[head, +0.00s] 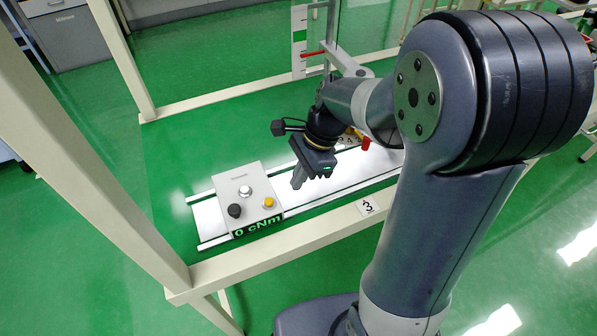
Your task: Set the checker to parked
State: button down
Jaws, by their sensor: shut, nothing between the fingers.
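The checker (240,190) is a light grey box at the left end of a pair of pale rails. Its top carries a silver round part (245,191), a black knob (234,210) and a yellow button (268,202). Its front display (257,226) reads "0 cNm" in green. My gripper (297,183) is shut and empty, pointing down to the right of the checker and apart from it. My arm hides part of the rails' right end. The picture is too small to tell a setting from the knob.
The rails (330,196) run rightward inside a cream frame (270,250) with a "3" label (368,206). A cream post (125,65) rises behind. A red lever (312,53) stands at the back, and a red part (365,143) shows beside my wrist. Green floor is open around.

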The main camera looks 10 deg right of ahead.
aim_at(273, 201)
jog(key=x, duration=0.6)
jog(key=shift+a+f+b, duration=0.1)
jog(key=shift+f+b, duration=0.05)
jog(key=shift+b, duration=0.15)
jog(key=shift+s+a+p, duration=0.15)
jog(key=shift+s+a, duration=0.05)
jog(key=shift+a, duration=0.45)
jog(key=shift+s+a+p, duration=0.1)
jog(key=shift+s+a, duration=0.15)
jog(key=shift+a, duration=0.35)
jog(key=shift+s+a+p, duration=0.15)
jog(key=shift+s+a, duration=0.05)
jog(key=shift+a, duration=0.45)
jog(key=shift+p+v, duration=0.85)
jog(key=shift+v, duration=0.05)
jog(key=p+v, duration=0.7)
jog(key=v, duration=0.1)
jog(key=shift+d, duration=0.15)
jog(key=shift+w, duration=0.1)
